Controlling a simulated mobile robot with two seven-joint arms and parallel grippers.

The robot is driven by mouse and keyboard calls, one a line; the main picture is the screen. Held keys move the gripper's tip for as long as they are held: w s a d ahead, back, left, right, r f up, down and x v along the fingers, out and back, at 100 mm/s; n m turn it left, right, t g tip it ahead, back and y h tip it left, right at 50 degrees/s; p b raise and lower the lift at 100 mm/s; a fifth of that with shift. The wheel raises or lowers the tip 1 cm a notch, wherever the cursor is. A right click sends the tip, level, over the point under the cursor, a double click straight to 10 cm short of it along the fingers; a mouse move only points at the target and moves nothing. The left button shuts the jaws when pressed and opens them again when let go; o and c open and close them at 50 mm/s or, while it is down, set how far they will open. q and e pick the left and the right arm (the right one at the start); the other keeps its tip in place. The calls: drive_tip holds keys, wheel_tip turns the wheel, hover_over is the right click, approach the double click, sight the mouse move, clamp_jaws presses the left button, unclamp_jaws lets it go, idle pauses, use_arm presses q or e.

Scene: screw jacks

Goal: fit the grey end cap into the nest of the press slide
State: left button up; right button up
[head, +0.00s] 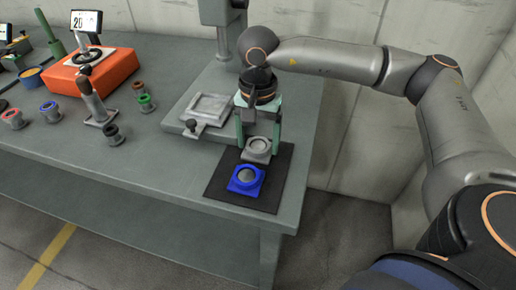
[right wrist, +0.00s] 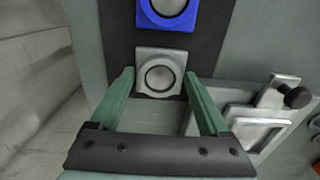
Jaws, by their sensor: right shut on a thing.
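The grey end cap (head: 258,149) is a square block with a round recess, at the far end of the black mat near the table's right edge. My right gripper (head: 258,149) points down with its green fingers on both sides of the cap, shut on it. The cap also shows between the fingertips in the right wrist view (right wrist: 160,72). I cannot tell whether it touches the mat. The press slide (head: 209,107), with a square framed nest that looks empty and a black-knobbed handle, lies left of the gripper. My left gripper is not in view.
A blue end cap (head: 246,180) lies on the black mat (head: 215,187), just in front of the grey one. The press column (head: 224,45) stands behind the slide. An orange device (head: 95,70), a clamp stand (head: 96,105) and several small ringed parts occupy the left. The front table middle is clear.

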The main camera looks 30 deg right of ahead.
drive_tip(key=c, duration=0.6)
drive_tip(key=shift+c, duration=0.2)
drive_tip(key=shift+r, duration=0.15)
